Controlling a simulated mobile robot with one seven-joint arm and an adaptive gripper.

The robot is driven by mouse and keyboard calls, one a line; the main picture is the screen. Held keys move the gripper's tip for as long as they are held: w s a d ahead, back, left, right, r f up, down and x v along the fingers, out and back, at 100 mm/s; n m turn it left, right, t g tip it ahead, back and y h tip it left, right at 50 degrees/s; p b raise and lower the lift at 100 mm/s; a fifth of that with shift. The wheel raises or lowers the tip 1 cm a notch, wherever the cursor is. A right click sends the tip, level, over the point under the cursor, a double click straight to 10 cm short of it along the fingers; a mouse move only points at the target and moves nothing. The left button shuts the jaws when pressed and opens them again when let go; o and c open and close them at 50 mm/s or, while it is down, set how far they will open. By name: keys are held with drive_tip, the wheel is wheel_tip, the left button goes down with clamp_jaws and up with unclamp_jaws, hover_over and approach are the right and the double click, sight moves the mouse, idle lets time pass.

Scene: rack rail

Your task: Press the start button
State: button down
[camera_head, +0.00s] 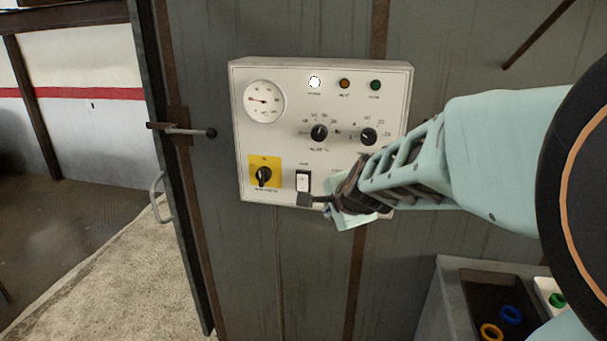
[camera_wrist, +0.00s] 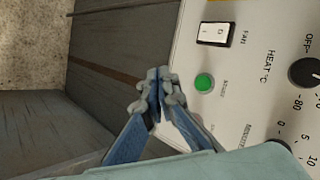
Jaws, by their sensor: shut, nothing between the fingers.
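The green push button (camera_wrist: 204,83), apparently the start button, is on the white control panel (camera_wrist: 195,60) in the wrist view, below the white fan rocker switch (camera_wrist: 215,35). Its small label is too blurred to read surely. In the head view my arm hides the button. My gripper (camera_wrist: 160,92) is shut and empty, with its fingertips just left of the button in the wrist view. No contact with the button shows. In the head view my gripper (camera_head: 308,199) overlaps the panel's lower edge, just under the fan switch (camera_head: 303,182).
The panel also carries a round gauge (camera_head: 264,101), a yellow-backed rotary switch (camera_head: 264,172), two black knobs (camera_head: 319,132) and indicator lamps (camera_head: 345,83). A door lever (camera_head: 185,131) sticks out at left. A bin with coloured rings (camera_head: 511,315) stands at lower right.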

drive_tip(key=shift+w, duration=0.2)
drive_tip(key=w+d+b, duration=0.1)
drive_tip(key=w+d, duration=0.1)
drive_tip(key=w, duration=0.6)
drive_tip(key=shift+d, duration=0.35)
drive_tip(key=shift+w, duration=0.15)
idle(1.2)
drive_tip(key=shift+w+d, duration=0.15)
drive_tip(key=shift+w, duration=0.15)
drive_tip(key=shift+w+d, duration=0.15)
drive_tip(key=shift+w, duration=0.3)
idle(0.6)
drive_tip(key=shift+s, duration=0.15)
drive_tip(key=shift+s+a+b, duration=0.25)
drive_tip(key=shift+s+b, duration=0.05)
drive_tip(key=shift+s, duration=0.4)
drive_tip(key=shift+s+a, duration=0.25)
drive_tip(key=shift+s, duration=0.55)
drive_tip(key=shift+s+a, duration=0.3)
drive_tip(key=shift+s, duration=0.5)
drive_tip(key=shift+s+a, duration=0.25)
drive_tip(key=shift+s, duration=0.55)
